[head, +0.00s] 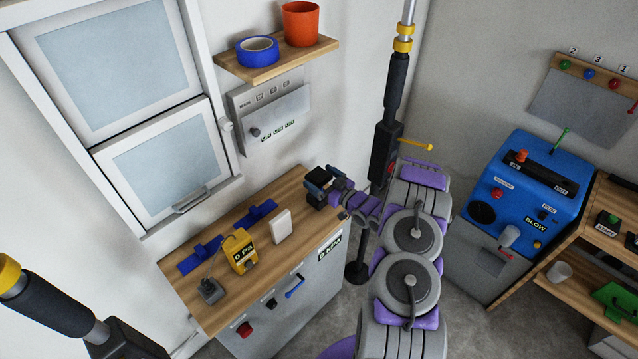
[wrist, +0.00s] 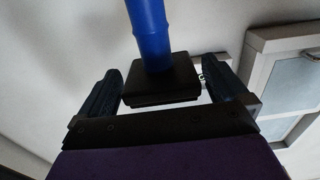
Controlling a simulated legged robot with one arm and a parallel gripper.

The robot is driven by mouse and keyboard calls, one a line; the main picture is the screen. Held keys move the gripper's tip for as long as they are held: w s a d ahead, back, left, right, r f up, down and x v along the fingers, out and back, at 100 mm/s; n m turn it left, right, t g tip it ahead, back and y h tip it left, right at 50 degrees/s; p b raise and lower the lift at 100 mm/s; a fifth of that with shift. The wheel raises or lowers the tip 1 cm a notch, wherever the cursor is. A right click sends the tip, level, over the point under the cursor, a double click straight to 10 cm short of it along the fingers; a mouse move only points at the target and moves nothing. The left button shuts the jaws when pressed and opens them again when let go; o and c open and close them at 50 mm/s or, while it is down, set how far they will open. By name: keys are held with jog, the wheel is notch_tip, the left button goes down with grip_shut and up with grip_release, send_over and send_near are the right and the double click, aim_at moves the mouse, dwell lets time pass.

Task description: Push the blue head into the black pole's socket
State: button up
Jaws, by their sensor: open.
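In the wrist view, a blue tube with a black square block at its end, which looks like the blue head (wrist: 149,28), lies between the fingers of my gripper (wrist: 168,84). The fingers are open, with a gap on each side of the block. In the head view, my gripper (head: 319,187) is above the right end of the wooden bench, left of the black pole (head: 396,82). Dark and blue parts overlap there, so the blue head is hard to separate from the fingers. The pole stands upright with yellow rings. I cannot make out its socket.
The wooden bench (head: 224,290) holds blue brackets (head: 202,255), a yellow gauge (head: 240,250) and a white block (head: 282,226). A shelf (head: 276,62) with blue tape and an orange cup is above. A blue machine (head: 525,205) stands right. Another pole (head: 45,300) is lower left.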

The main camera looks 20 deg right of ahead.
aim_at(312, 171)
jog(key=x, duration=0.3)
jog(key=shift+w+a+r, duration=0.1)
jog(key=c, duration=1)
